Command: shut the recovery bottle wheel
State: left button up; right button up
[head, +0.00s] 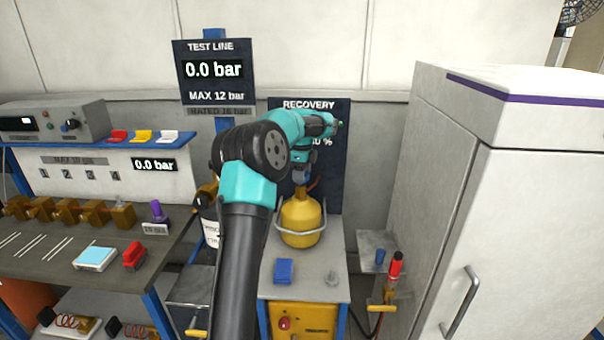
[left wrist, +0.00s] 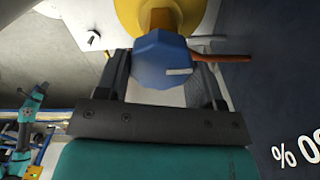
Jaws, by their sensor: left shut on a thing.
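The recovery bottle (head: 300,222) is yellow and stands upright on the small bench in front of the dark RECOVERY panel. Its blue faceted wheel (head: 301,175) sits on top of the neck, partly hidden by my arm. In the left wrist view the wheel (left wrist: 160,60) lies between the two fingers, with a white mark on its face and the yellow bottle (left wrist: 190,12) beyond it. My left gripper (left wrist: 160,75) is shut on the wheel; in the head view the gripper (head: 302,168) is above the bottle, mostly hidden by its own arm. My right gripper is not in the head view.
A white cabinet (head: 520,190) stands at the right. A dark TEST LINE sign (head: 213,72) rises behind my arm. A workbench (head: 60,262) with brass fittings is at the left. A blue block (head: 284,271) lies in front of the bottle. An orange-brown hose (left wrist: 222,57) runs beside the wheel.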

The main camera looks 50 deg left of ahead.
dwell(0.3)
pick_arm(q)
jog(key=o, duration=0.9)
notch_tip(320, 180, up, 18)
jog(key=shift+f, duration=0.25)
dwell(0.4)
dwell(0.4)
